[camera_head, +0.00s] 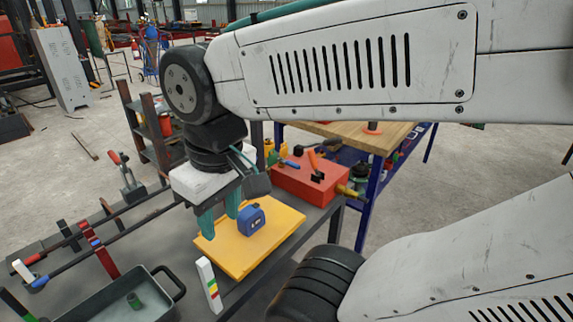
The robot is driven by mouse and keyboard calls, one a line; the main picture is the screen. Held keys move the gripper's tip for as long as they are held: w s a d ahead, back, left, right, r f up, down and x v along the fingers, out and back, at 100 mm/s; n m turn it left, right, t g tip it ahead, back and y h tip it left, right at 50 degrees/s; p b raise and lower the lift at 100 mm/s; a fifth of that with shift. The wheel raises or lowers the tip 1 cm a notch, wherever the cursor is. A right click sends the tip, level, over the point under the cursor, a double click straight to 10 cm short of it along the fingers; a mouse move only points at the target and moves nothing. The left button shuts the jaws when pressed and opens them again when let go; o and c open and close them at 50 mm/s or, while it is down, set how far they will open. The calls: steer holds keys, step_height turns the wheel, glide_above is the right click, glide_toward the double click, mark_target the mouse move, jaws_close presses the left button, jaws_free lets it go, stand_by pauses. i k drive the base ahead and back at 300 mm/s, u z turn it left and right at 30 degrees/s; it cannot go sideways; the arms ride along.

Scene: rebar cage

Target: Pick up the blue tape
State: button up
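The blue tape (251,221), a small blue tape measure, stands on a yellow board (262,245) on the dark table. My gripper (221,226) points down over the left part of the board. Its two teal fingers are apart, with nothing seen between them. The tape is just right of the fingers in the picture, close to the right finger. I cannot tell whether they touch. The tape's front face is in plain view.
A red box (308,182) with tools on top sits behind the board. A white level-like bar with coloured marks (208,284) stands at the board's front left. A dark tray (118,304) is at the lower left, near clamps (100,252). A wooden-topped bench (375,134) stands behind.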

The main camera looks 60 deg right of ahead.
mark_target(252, 217)
steer(key=z, duration=1.15)
steer(key=k, duration=1.25)
steer(key=z, duration=0.25)
steer(key=i, duration=0.45)
steer(key=u, duration=0.05)
